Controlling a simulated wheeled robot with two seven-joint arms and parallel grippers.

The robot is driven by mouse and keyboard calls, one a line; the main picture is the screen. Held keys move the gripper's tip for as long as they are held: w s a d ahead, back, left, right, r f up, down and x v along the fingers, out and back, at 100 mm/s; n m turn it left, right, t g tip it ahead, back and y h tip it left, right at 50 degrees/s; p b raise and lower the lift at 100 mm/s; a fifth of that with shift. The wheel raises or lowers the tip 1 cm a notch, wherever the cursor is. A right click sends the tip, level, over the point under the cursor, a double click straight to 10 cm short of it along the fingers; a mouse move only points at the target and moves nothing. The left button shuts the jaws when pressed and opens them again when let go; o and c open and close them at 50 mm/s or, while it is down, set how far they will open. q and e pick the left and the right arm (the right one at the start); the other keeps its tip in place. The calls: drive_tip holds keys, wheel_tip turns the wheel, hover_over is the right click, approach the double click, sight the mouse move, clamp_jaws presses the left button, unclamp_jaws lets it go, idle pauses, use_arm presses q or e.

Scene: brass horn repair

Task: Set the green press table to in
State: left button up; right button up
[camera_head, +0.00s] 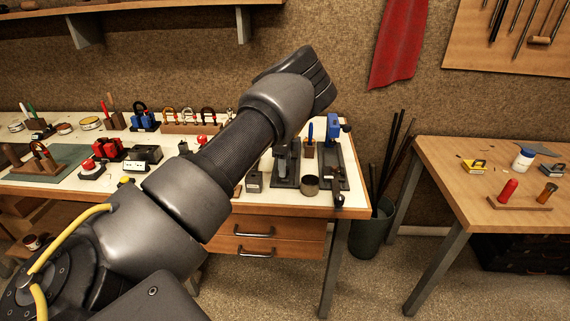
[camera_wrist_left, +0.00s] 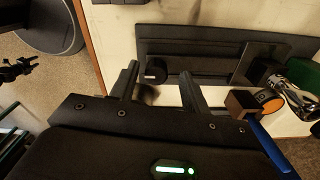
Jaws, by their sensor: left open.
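In the head view no green press is clearly visible, and my left arm covers part of the bench. My left gripper (camera_wrist_left: 158,88) is open, its fingers on either side of the knob in the picture. Contact is not clear.
A blue-topped press (camera_head: 333,126) stands near the bench's right end, beside a dark cup (camera_head: 310,185). A bin with rods (camera_head: 372,232) stands between the benches.

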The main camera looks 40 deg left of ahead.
use_arm(q)
drive_tip(key=shift+r, duration=0.35)
wheel_tip(320, 180, up, 10)
drive_tip(key=shift+b, duration=0.4)
use_arm(e)
drive_tip(key=shift+w+d+f, duration=0.35)
drive_tip(key=shift+d+f, duration=0.05)
drive_tip(key=shift+a, duration=0.2)
